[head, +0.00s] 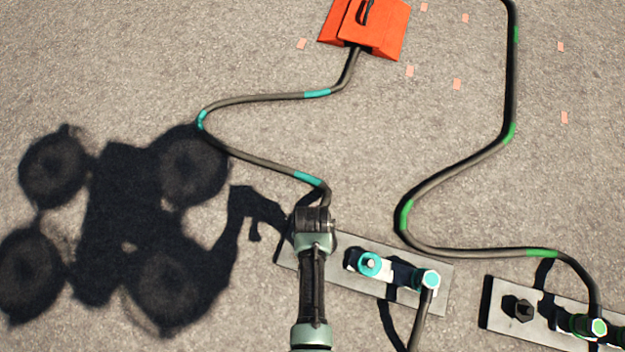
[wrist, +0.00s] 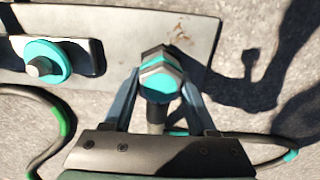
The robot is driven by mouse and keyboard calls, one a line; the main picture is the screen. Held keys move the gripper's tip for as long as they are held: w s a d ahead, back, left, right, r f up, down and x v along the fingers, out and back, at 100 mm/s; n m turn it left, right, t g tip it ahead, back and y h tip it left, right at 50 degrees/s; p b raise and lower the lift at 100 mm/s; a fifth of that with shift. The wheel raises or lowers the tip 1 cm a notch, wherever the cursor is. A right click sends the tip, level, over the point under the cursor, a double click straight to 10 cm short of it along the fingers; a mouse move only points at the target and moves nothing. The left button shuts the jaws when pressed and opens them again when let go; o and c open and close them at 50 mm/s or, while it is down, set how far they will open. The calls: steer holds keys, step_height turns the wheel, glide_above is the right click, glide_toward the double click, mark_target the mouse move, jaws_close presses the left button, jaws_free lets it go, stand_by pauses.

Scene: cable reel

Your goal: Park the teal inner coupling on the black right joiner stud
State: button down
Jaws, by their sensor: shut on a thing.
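My gripper (wrist: 160,98) is shut on the teal coupling (wrist: 160,84), a teal and dark hexagonal piece at the end of the teal-banded cable. In the head view my arm hides the coupling, near the left end of the left grey plate (head: 345,297). In the wrist view it overlaps the plate's edge; I cannot tell whether it touches the plate or a stud there. A black hexagonal stud (head: 523,310) stands bare on the right plate (head: 498,318). On the left plate a teal-ringed stud (head: 370,264) stands empty; it also shows in the wrist view (wrist: 45,63).
Another teal-ringed coupling (head: 431,279) with a cable sits at the left plate's right end. A green coupling (head: 599,327) is on the right plate. The green-banded cable (head: 425,185) runs between the plates' far sides. An orange block (head: 375,28) lies at the back.

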steer(key=shift+c, duration=0.6)
jaws_free()
